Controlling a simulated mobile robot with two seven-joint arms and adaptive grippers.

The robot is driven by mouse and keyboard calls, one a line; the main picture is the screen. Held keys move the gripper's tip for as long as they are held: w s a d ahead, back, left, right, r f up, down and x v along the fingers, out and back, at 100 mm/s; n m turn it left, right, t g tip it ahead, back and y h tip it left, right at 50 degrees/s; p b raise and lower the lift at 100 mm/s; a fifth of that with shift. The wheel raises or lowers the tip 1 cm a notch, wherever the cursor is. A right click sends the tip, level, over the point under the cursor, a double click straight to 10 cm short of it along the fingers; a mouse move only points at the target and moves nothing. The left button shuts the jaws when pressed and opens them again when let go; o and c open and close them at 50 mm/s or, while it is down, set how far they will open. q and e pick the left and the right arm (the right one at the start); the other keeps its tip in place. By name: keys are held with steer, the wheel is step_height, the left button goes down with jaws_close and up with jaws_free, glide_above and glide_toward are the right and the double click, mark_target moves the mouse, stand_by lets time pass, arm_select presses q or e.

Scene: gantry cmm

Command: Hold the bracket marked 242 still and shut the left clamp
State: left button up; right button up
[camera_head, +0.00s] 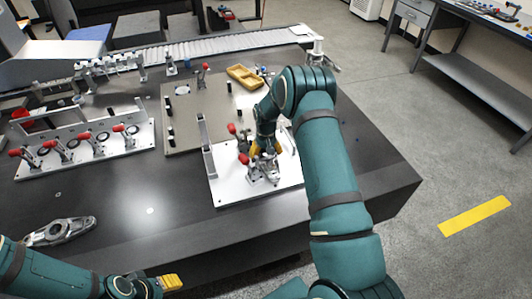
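A white fixture plate (228,192) lies at the table's front right, with an upright grey rail at its left side. On it are toggle clamps with red handles; one red handle (232,128) is farther back and another (244,158) is nearer. A grey metal part (268,172) sits at the plate's middle, perhaps the bracket; no number is readable. My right gripper (264,149) points down right over this part, its yellow fingers close to it; contact and opening are unclear. My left gripper (168,282) is at the bottom edge, away from the plate, only partly visible.
A second white fixture (85,160) with several red-handled clamps stands at left. A loose metal bracket (62,232) lies at front left. A beige plate (190,130) with small posts and a yellow tray (244,76) lie behind. The dark table's front middle is clear.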

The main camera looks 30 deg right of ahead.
arm_select(q)
steer(key=shift+w+d, duration=0.1)
steer(key=c, duration=0.5)
steer(key=w+d+m, duration=0.2)
steer(key=d, duration=0.1)
steer(key=w+d+r+m+h, duration=0.1)
steer(key=w+d+m, duration=0.1)
steer(key=w+d, duration=0.1)
steer(key=w+d+r+m+h, duration=0.1)
steer(key=w+d, duration=0.2)
steer(key=d, duration=0.1)
steer(key=shift+r+m, duration=0.1)
steer(key=shift+m, duration=0.3)
jaws_close()
steer(key=w+d+r+m+h, duration=0.2)
steer(key=w+d+r+m, duration=0.25)
steer(key=d, duration=0.35)
step_height(320, 180, up, 14)
steer(key=r+m+g+h, duration=0.1)
steer(key=m+h, duration=0.3)
steer(key=m, duration=0.5)
glide_above(248, 164)
steer(key=w+a, duration=0.1)
steer(key=a, duration=0.3)
steer(key=d+f, duration=0.5)
steer(key=f, duration=0.3)
steer(key=shift+w+d, duration=0.15)
steer(key=shift+w, duration=0.05)
